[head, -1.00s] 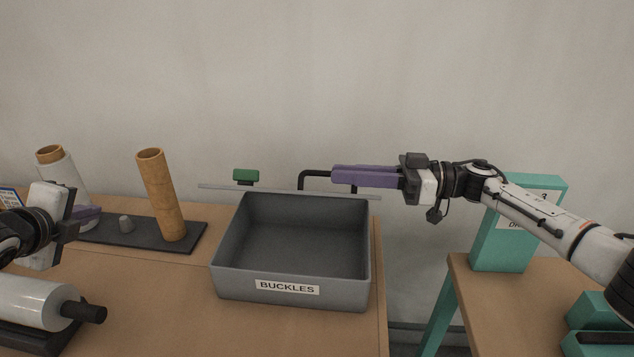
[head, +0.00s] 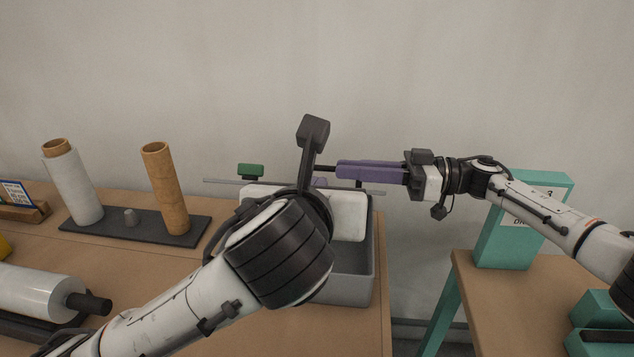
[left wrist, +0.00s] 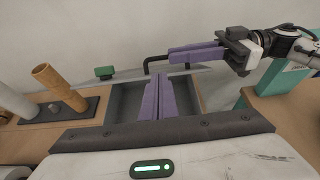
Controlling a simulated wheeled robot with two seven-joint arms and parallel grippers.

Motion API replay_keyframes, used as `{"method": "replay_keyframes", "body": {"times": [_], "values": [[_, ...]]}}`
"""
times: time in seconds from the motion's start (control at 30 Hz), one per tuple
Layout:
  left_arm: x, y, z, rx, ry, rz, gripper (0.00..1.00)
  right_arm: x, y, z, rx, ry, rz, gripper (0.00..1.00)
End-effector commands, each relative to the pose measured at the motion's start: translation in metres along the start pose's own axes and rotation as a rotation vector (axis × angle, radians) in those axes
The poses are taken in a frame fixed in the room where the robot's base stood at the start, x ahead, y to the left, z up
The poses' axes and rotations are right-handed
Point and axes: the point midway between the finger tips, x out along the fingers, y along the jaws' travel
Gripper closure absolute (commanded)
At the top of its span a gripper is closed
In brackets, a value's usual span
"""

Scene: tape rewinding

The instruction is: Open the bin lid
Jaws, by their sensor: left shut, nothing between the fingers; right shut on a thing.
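The grey bin (head: 357,283) stands on the table, its open interior partly hidden by my left arm in the head view. A thin pale strip (head: 222,181), seen nearly edge-on, runs along its back; I take it for the lid. A black bent handle (head: 325,168) and a green block (head: 250,170) show at this strip. My right gripper (head: 342,169) is shut on the black handle, purple fingers pointing left. My left gripper (left wrist: 158,80) is shut and empty, in front of the handle and over the bin in the left wrist view. Its fingertips are mostly hidden in the head view.
A cardboard tube (head: 165,190) and a white-wrapped roll (head: 72,188) stand on a dark base (head: 150,227) at left. A film roll (head: 35,292) lies at front left. A teal box (head: 507,240) stands on the right table, across a gap.

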Motion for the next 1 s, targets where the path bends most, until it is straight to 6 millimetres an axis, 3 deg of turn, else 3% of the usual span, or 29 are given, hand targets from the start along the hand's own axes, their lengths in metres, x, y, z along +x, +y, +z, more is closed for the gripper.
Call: {"method": "replay_keyframes", "body": {"times": [0.3,0.5,1.0], "values": [[0.058,0.002,-0.002,-0.004,0.005,0.004,1.0,-0.003,0.004,0.003,-0.002,-0.005,0.015,1.0],[0.084,0.002,-0.002,-0.005,0.004,0.003,1.0,-0.003,0.004,0.003,-0.002,-0.005,0.015,1.0],[0.092,0.002,0.0,-0.005,0.002,0.001,1.0,-0.003,0.004,0.003,-0.002,-0.005,0.015,1.0]]}}
